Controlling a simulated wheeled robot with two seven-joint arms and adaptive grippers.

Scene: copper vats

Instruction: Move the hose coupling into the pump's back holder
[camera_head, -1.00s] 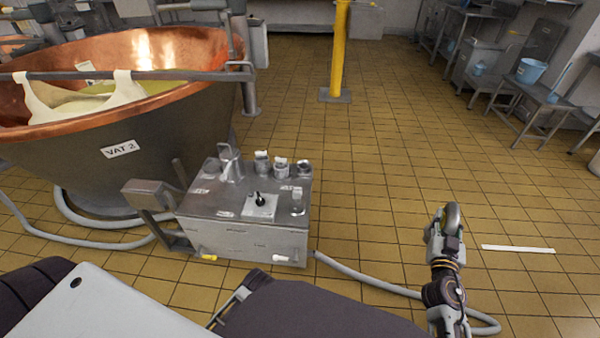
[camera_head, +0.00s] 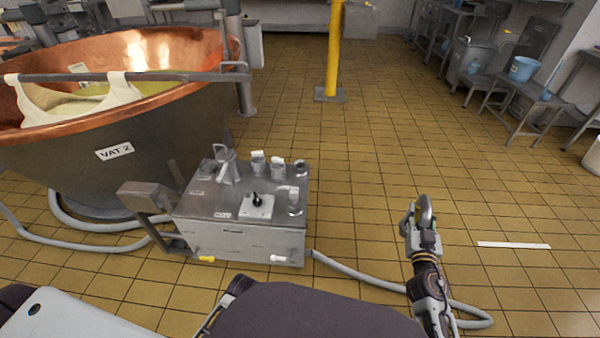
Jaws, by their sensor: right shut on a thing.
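The pump (camera_head: 240,240) is a steel box on the floor in front of the vat. Its top carries several upright metal fittings and small labels, with a black-knobbed switch (camera_head: 257,200) in the middle. I cannot tell from here which fitting is the back holder. My right gripper (camera_head: 420,214) is to the right of the pump, well apart from it, above the floor. It is shut on a rounded grey metal piece (camera_head: 426,208), apparently the hose coupling; the fingers hide part of it. My left gripper is not in view.
A copper vat (camera_head: 150,52) marked VAT 2 stands behind left. A grey hose (camera_head: 350,277) runs along the floor from the pump to behind my right arm. A yellow post (camera_head: 334,50) stands at the back. Tables with a blue bucket (camera_head: 523,69) stand far right.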

